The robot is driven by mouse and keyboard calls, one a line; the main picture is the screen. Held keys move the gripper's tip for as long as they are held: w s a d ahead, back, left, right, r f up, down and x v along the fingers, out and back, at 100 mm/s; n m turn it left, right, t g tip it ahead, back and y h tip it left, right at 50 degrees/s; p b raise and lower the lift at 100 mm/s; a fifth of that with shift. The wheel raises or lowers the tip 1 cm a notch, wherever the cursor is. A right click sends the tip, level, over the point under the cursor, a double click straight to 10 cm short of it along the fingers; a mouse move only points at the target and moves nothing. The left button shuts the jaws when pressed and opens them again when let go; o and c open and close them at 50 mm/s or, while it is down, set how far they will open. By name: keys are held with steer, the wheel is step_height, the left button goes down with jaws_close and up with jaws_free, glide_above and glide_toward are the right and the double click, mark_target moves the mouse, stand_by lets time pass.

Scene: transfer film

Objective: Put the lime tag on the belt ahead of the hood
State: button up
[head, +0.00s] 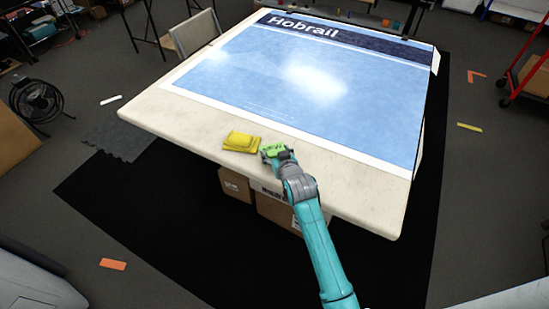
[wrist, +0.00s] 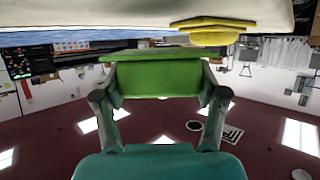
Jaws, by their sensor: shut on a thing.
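My gripper (head: 271,149) is shut on the lime tag (head: 277,154), near the front edge of the pale table. In the wrist view the lime tag (wrist: 158,81) is a flat green piece with a raised lip, held between both fingers of my gripper (wrist: 160,88). It appears to be apart from the tabletop in the wrist view; its exact height is unclear. I cannot make out a belt or a hood in either view.
A yellow piece (head: 240,141) lies on the table (head: 154,108), just left of my gripper; it also shows in the wrist view (wrist: 212,33). A blue "Hobrail" sheet (head: 240,86) covers most of the tabletop. Cardboard boxes (head: 279,211) stand under the front edge.

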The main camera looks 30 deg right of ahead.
steer(key=shift+f, duration=1.75)
steer(key=shift+f, duration=0.15)
steer(key=o, duration=0.9)
steer(key=v, duration=1.2)
